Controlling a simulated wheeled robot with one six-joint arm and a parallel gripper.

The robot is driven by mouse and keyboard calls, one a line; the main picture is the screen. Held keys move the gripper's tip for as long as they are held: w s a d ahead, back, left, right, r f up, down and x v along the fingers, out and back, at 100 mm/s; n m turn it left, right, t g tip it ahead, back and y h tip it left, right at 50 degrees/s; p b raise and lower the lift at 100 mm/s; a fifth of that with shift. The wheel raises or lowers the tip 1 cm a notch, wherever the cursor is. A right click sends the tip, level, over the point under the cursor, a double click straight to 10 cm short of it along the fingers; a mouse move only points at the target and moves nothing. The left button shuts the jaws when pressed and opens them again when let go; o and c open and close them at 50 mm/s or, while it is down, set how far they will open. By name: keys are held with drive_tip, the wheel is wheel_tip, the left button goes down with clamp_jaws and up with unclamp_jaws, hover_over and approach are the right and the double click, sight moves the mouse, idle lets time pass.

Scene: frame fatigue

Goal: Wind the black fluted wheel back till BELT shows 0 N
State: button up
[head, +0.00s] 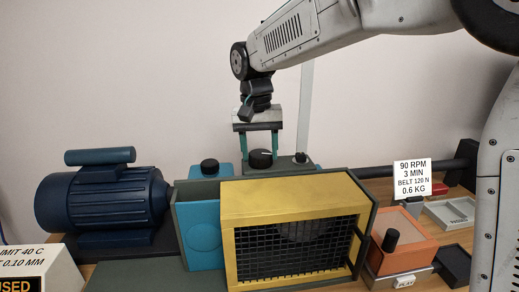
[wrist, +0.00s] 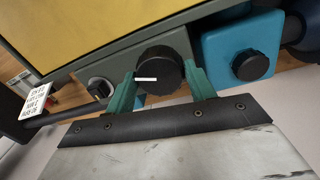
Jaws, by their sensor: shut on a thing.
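The black fluted wheel (head: 261,158) stands on a grey block behind the yellow guard. In the wrist view the wheel (wrist: 161,68) has a white index mark on its face. My gripper (head: 262,150) reaches down over it from above. In the wrist view the two green fingers of my gripper (wrist: 160,78) are shut on the wheel, one on each side. A white card (head: 412,178) at the right reads 90 RPM, 3 MIN, BELT 120 N, 0.6 KG. I see no live BELT reading in either view.
A blue box with another black knob (head: 209,166) is left of the wheel. A smaller knob (head: 301,157) is at its right. The yellow guard (head: 290,202) with black mesh stands in front. A blue motor (head: 105,200) is at the left, an orange box (head: 403,246) at the right.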

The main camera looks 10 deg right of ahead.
sight(259, 154)
drive_tip(key=n, duration=0.5)
drive_tip(key=shift+n+t, duration=0.3)
drive_tip(key=n, duration=0.4)
drive_tip(key=shift+n, duration=0.7)
drive_tip(key=o, duration=1)
drive_tip(key=shift+r, duration=0.1)
drive_tip(key=r, duration=0.7)
drive_tip(key=shift+s+a+r, duration=0.15)
drive_tip(key=shift+s+r, duration=0.05)
drive_tip(key=shift+r, duration=0.15)
